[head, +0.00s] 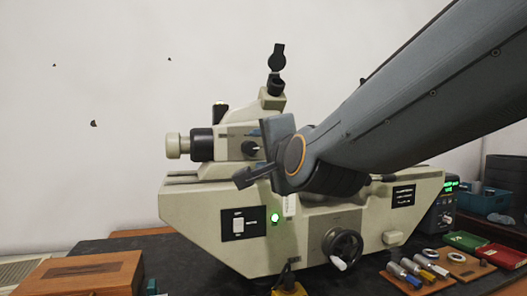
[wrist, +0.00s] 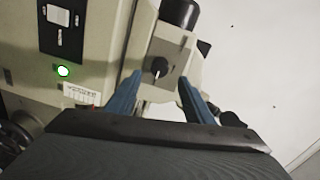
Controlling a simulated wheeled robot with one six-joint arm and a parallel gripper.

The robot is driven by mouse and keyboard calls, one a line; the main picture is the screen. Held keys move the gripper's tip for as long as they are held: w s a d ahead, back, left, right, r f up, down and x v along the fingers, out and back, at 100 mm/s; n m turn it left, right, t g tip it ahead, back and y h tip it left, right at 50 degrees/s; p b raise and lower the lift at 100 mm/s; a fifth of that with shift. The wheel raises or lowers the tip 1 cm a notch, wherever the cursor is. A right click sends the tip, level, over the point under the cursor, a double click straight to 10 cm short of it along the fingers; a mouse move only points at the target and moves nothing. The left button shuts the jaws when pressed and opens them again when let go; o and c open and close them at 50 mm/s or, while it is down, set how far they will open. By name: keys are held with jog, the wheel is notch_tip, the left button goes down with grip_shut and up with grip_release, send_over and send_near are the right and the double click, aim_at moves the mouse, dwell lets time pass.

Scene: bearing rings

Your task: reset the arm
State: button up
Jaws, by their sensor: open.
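My arm hides part of the machine's upper middle. The machine also shows in the wrist view (wrist: 105,50), with a square plate and dark knob (wrist: 160,66) beyond my fingers. I cannot tell whether the fingers touch it.
A wooden box (head: 85,275) stands at the front left. At the right are a rack of metal cylinders (head: 415,270), a board with rings (head: 455,262), green and red cases (head: 502,256), a teal bin (head: 485,203) and a lit display box (head: 440,205). A handwheel (head: 342,246) projects from the machine's front.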

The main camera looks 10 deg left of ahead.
jog(key=shift+s+d, duration=0.25)
jog(key=shift+s, duration=0.15)
jog(key=shift+f, duration=0.1)
